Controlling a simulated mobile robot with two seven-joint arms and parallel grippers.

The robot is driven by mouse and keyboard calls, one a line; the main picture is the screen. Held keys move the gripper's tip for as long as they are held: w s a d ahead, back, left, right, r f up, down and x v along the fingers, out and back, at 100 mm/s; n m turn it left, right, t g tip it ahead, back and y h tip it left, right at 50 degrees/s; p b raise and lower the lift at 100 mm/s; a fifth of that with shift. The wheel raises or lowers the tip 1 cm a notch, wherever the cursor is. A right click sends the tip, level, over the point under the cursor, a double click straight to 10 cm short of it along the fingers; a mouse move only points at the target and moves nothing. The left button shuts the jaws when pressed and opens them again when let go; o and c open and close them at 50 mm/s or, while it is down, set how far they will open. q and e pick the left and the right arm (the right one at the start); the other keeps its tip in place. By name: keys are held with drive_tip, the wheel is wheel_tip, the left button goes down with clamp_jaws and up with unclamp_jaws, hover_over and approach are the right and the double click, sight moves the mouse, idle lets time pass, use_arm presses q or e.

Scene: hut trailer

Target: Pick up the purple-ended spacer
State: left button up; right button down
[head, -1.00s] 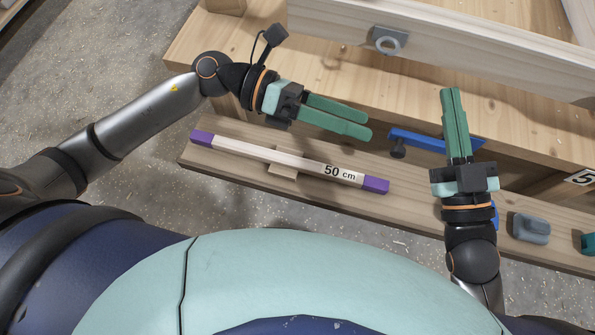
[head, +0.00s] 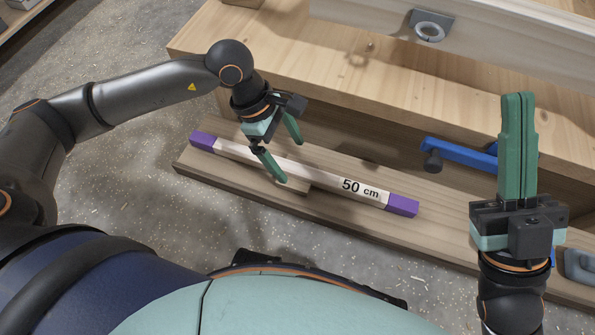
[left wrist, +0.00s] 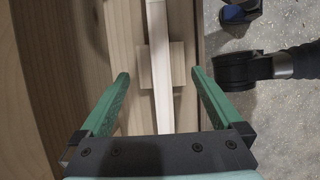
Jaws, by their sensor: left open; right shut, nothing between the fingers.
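The spacer (head: 320,178) is a pale wooden bar with purple ends and a "50 cm" label. It lies along the low wooden plank in the head view. In the left wrist view the bar (left wrist: 161,70) runs lengthwise between my fingers, with a small wooden block (left wrist: 176,66) under it. My left gripper (head: 285,160) is open above the bar's middle, pointing down, its fingers on either side of the bar as seen from the wrist; it also shows in the left wrist view (left wrist: 159,88). My right gripper (head: 518,97) is shut and empty, to the right of the spacer.
A grey block (head: 580,266) is at the right edge. The wooden bench (head: 350,75) rises behind the plank (head: 440,235), with a metal ring (head: 430,32) on its upper beam.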

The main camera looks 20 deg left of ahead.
sight(297, 168)
use_arm(q)
drive_tip(key=b+x, duration=0.2)
drive_tip(key=x, duration=0.3)
drive_tip(key=shift+d+f, duration=0.1)
drive_tip(key=shift+f, duration=0.1)
drive_tip(key=shift+r, duration=0.15)
clamp_jaws()
idle(0.5)
